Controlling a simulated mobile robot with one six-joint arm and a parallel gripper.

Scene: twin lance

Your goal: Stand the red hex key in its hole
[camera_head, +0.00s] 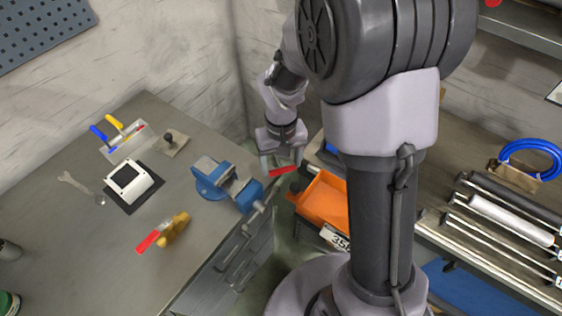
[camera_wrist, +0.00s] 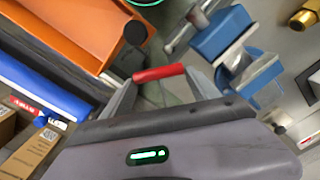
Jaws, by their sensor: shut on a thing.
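My gripper (camera_head: 281,164) is shut on a red-handled piece, which I take to be the red hex key (camera_head: 284,172). It is held in the air past the bench's right edge, beside the vise. In the wrist view the red key (camera_wrist: 158,74) lies crosswise between the fingertips of my gripper (camera_wrist: 161,80); any metal shaft is hard to make out. A pale holder (camera_head: 117,151) stands at the back of the bench, with blue-handled (camera_head: 98,132) and yellow-handled (camera_head: 114,121) tools at it. Its holes are too small to see from here.
A blue vise (camera_head: 212,180) sits on the bench edge left of my gripper. An orange bin (camera_head: 324,201) is below to the right.

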